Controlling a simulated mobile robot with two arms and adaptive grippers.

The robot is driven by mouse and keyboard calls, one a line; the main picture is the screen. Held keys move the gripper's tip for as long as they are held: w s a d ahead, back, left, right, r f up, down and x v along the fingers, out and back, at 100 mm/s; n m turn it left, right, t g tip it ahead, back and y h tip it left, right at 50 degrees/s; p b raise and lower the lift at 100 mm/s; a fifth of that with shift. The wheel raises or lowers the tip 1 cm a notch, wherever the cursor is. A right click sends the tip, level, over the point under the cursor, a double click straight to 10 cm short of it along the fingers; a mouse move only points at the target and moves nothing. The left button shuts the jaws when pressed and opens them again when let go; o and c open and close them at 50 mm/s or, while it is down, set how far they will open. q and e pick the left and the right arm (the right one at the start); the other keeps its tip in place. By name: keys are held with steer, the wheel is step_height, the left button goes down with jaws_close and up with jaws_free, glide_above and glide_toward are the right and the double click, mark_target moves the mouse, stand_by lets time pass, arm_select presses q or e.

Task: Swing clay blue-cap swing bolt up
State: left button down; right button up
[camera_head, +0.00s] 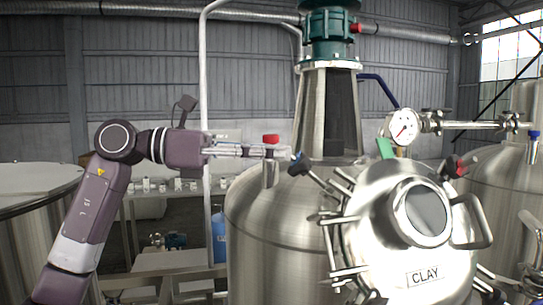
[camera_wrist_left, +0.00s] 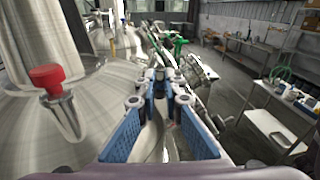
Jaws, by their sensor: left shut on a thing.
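The clay tank's round steel hatch (camera_head: 375,235) has a "CLAY" label (camera_head: 425,276) and a sight glass. Several swing bolts stand around its rim. The blue-cap swing bolt (camera_head: 300,164) is at the hatch's upper left, its dark blue cap pointing up and left. My left gripper (camera_head: 286,152) reaches in from the left, its fingertips at this cap. In the left wrist view, its blue-padded fingers (camera_wrist_left: 158,110) are close together and shut at the bolt's end. The fingers partly hide the bolt. My right gripper is in neither view.
A red-capped fitting (camera_head: 271,140) stands on the tank top just behind my left fingers. A pressure gauge (camera_head: 402,127) and pipe are above the hatch. A red-cap bolt (camera_head: 453,167) and a curved handle (camera_head: 478,222) are at its right. A shelf (camera_head: 165,190) is behind.

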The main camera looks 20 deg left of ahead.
arm_select(q)
steer(key=s+d+t+y+b, duration=0.2)
steer(key=s+d+y, duration=0.1)
steer(key=d, duration=0.4)
steer(key=s+d+f+t+y+b, duration=0.1)
steer(key=s+d+t+y, duration=0.1)
steer(key=d, duration=0.4)
steer(key=shift+s+d+n+t+y+b, duration=0.35)
steer(key=shift+s+t+y+b, duration=0.1)
steer(key=shift+y, duration=0.55)
steer(key=shift+d+f, duration=0.1)
steer(key=shift+f, duration=0.1)
steer(key=c, duration=2.2)
jaws_free()
steer(key=shift+o, duration=0.6)
steer(key=shift+s+d+r, duration=0.1)
steer(key=shift+s+d, duration=0.05)
steer(key=shift+s, duration=0.1)
steer(key=shift+w, duration=0.1)
